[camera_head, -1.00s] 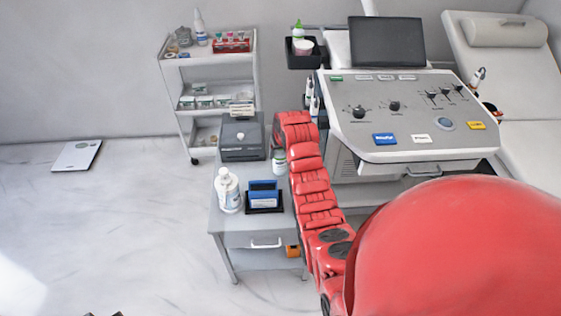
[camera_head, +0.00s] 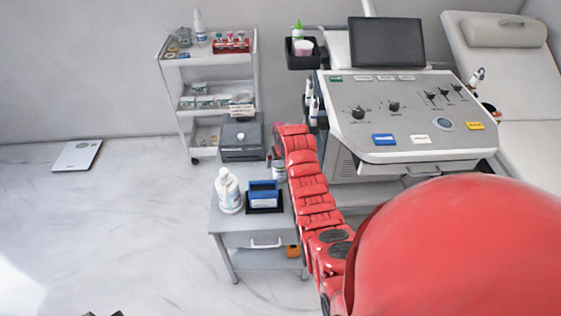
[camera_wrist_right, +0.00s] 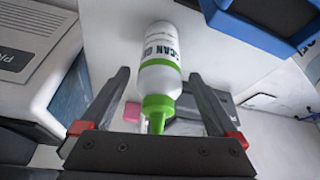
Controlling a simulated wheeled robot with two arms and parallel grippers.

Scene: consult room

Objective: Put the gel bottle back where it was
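The gel bottle (camera_wrist_right: 161,60), white with a green band and green nozzle, stands on the small side table (camera_head: 225,218). In the head view the bottle (camera_head: 279,172) is partly hidden by my right arm. My right gripper (camera_wrist_right: 159,76) is open, with one finger on each side of the bottle and gaps between. In the head view this gripper (camera_head: 275,156) is small and mostly hidden at the end of the red arm. Of my left gripper (camera_head: 103,314), only two dark tips show at the bottom edge.
A white pump bottle (camera_head: 228,191) and a blue box in a dark tray (camera_head: 264,196) stand beside it. A grey printer (camera_head: 241,139) is behind. A black holder (camera_head: 304,60) on the ultrasound machine (camera_head: 408,115) carries a green-topped bottle (camera_head: 298,31) and a cup.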

